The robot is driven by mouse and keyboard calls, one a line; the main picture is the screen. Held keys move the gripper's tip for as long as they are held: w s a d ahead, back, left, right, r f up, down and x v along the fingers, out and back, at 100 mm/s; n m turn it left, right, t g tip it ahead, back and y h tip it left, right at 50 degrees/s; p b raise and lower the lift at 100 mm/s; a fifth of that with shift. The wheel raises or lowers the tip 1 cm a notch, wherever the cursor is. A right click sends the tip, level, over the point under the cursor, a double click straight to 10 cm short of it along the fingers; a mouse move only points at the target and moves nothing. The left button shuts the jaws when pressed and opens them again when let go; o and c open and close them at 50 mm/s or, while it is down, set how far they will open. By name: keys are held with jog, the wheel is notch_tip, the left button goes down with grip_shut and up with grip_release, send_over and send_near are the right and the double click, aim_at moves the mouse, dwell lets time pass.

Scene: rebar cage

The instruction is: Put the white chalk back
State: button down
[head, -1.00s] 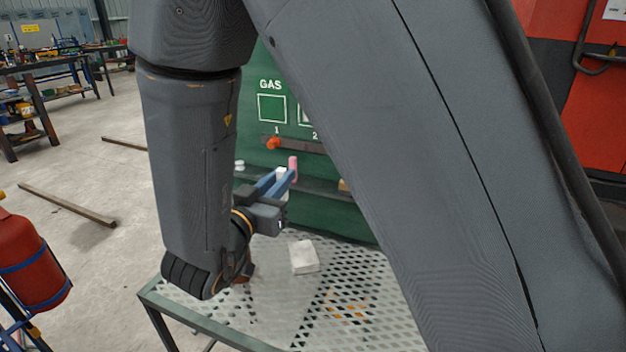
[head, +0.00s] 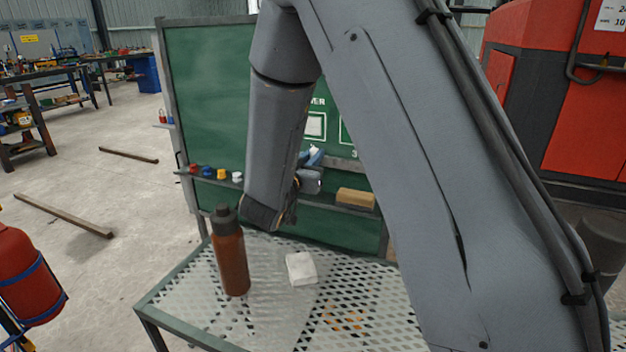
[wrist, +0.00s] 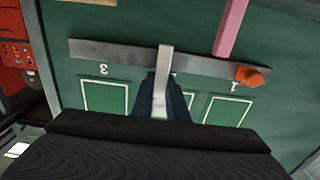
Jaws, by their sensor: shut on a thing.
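My gripper (head: 312,160) is in front of the green board (head: 205,100), partly hidden by my arm. In the wrist view my gripper (wrist: 164,95) is shut on the white chalk (wrist: 163,75), whose free end sticks out beyond the blue fingers. In that view the chalk overlaps the grey strip (wrist: 115,52) on the board; I cannot tell if they touch. The numerals 3 and 1 appear upside down beside the white outlined squares. The pink chalk (wrist: 230,28) appears upper right, apart from my gripper. In the head view the white chalk tip (head: 314,150) is small.
An orange piece (wrist: 252,76) sits at the strip's right end. The board's ledge (head: 328,205) holds a tan block (head: 355,197) and several small coloured pieces at left. A brown bottle (head: 230,258) and a white block (head: 301,268) stand on the perforated table (head: 185,297).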

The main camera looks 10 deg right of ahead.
notch_tip(320, 180, down, 4)
jog(key=shift+s+a+r, duration=0.1)
jog(key=shift+a+r, duration=0.05)
jog(key=shift+r, duration=0.05)
jog(key=shift+f, duration=1.7)
jog(key=c, duration=1.7)
grip_release()
jog(key=shift+f, duration=0.1)
jog(key=shift+c, duration=0.2)
